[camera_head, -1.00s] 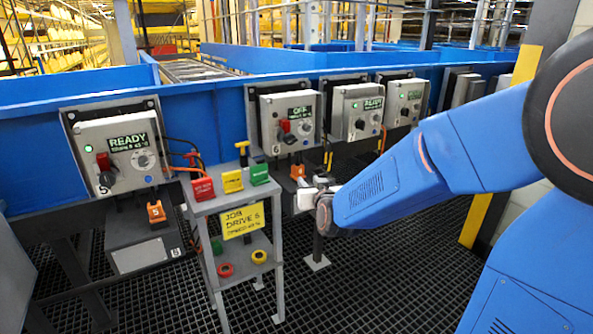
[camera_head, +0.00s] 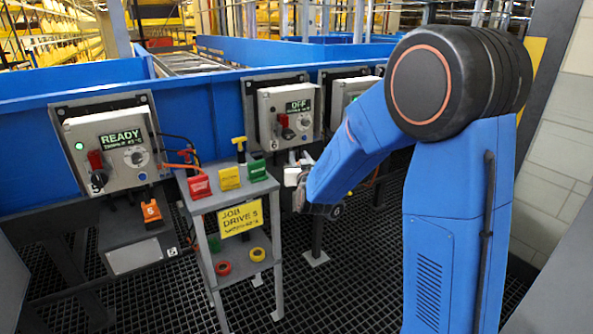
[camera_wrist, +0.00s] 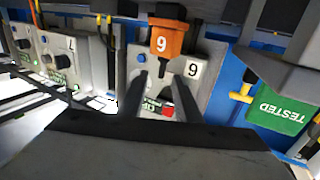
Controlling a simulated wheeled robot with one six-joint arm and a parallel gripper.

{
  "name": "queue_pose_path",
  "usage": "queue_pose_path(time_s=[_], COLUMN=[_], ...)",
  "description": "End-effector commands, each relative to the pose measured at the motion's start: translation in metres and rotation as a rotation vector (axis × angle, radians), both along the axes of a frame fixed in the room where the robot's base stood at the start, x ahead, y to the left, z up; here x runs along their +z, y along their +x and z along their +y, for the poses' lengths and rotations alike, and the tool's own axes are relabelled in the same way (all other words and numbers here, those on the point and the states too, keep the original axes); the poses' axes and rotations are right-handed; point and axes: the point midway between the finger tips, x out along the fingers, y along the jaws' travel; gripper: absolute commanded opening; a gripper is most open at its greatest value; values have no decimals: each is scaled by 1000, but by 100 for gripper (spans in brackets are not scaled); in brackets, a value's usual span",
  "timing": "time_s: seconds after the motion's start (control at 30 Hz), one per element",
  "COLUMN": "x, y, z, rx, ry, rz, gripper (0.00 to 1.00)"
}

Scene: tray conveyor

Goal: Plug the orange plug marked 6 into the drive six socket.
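The orange plug (camera_wrist: 165,43), its number upside down in the wrist view, sits at a grey panel (camera_wrist: 195,90) with a matching upside-down number label. My gripper (camera_wrist: 161,82) is open. Its two dark fingers point toward the plug with a gap between them, and the plug shows just beyond the tips; contact is not clear. In the head view my gripper (camera_head: 296,178) is below the drive six box (camera_head: 288,118), whose display reads OFF and whose red switch faces out. The plug is hidden there behind my gripper and arm.
A grey stand (camera_head: 238,196) with red, yellow and green tags and a yellow job sign (camera_head: 238,218) is left of my gripper. A drive box reading READY (camera_head: 113,145), with another orange plug (camera_head: 151,212) below, is farther left. Blue conveyor wall (camera_head: 205,112) runs behind.

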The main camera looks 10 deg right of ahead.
Motion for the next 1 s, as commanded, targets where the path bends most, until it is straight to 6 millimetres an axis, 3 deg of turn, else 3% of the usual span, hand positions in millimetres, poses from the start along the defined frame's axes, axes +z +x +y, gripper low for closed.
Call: queue_pose_path(time_s=[0.1, 0.37, 0.7, 1.0], x=[0, -1, -6, -6], y=[18, 33, 74, 82], z=[-1, -2, -4, -4], rx=[0, 0, 0, 0], ry=[0, 0, 0, 0], rz=[0, 0, -1, 0], gripper=[30, 30, 30, 30])
